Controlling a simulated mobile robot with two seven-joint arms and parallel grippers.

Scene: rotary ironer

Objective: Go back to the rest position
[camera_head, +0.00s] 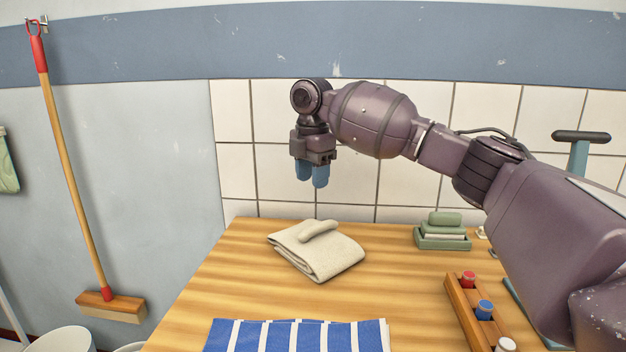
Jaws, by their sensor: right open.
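My right gripper (312,174) hangs above the back of the wooden table, pointing down with blue fingertips. Its fingers look close together from this angle, with nothing between them. Below it lies a folded beige cloth (309,257) with a small light roll-shaped piece (319,231) on top. The gripper is clear of the cloth. My right arm reaches in from the right side. My left gripper is out of view.
The wooden table (225,290) holds a blue-and-white striped cloth (290,337) in front, a wooden rack (464,309) with coloured items, and a green soap dish (442,242). A broom (70,165) hangs at left. A tiled wall (420,190) stands behind.

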